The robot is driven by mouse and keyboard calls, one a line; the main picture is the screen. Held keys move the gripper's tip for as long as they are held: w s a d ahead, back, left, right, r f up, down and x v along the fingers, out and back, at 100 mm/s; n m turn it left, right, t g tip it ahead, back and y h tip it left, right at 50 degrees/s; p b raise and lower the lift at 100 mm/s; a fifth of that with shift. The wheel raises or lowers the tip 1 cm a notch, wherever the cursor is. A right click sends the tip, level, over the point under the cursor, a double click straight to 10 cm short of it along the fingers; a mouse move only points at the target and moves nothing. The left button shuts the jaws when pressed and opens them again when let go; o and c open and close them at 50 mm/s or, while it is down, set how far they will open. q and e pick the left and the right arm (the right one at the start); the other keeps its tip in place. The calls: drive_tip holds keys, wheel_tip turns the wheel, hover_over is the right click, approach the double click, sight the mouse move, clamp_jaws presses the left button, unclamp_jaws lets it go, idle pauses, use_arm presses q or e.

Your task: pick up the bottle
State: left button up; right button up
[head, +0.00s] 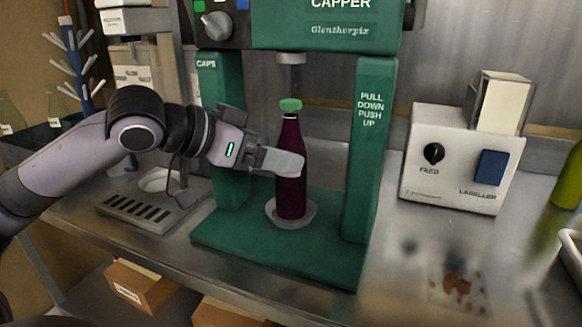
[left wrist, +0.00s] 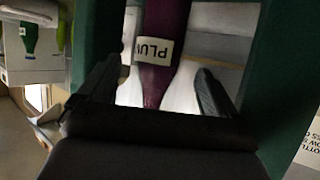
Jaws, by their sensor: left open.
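The bottle (head: 291,170) is dark purple with a green cap. It stands upright on a pale round plate (head: 279,220) in the green capper. In the left wrist view the bottle (left wrist: 163,50) has a white label with dark letters and runs between the two fingers. My left gripper (head: 283,163) comes in from the left at the bottle's mid-height. In the left wrist view my left gripper (left wrist: 155,92) is open, with a finger on each side of the bottle and gaps visible. The far finger is hidden in the head view. My right gripper is not in view.
The green capper (head: 362,160) has posts on both sides of the bottle and a head above it. A labeller box (head: 459,158) stands to the right. A grey drip tray (head: 150,214) lies left. The steel counter is mostly clear at front right, with brown spots.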

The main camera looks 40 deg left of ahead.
use_arm(q)
drive_tip(key=shift+w+d+p, duration=0.2)
drive_tip(key=shift+w+p, duration=0.2)
drive_tip(key=shift+w, duration=0.05)
drive_tip(key=shift+w+d+p, duration=0.1)
drive_tip(key=shift+w+p, duration=0.15)
drive_tip(key=shift+p, duration=0.05)
drive_tip(key=shift+w+d+f, duration=0.1)
drive_tip(key=shift+w, duration=0.2)
drive_tip(key=p+x, duration=0.1)
drive_tip(key=x, duration=0.3)
drive_tip(key=shift+f, duration=0.1)
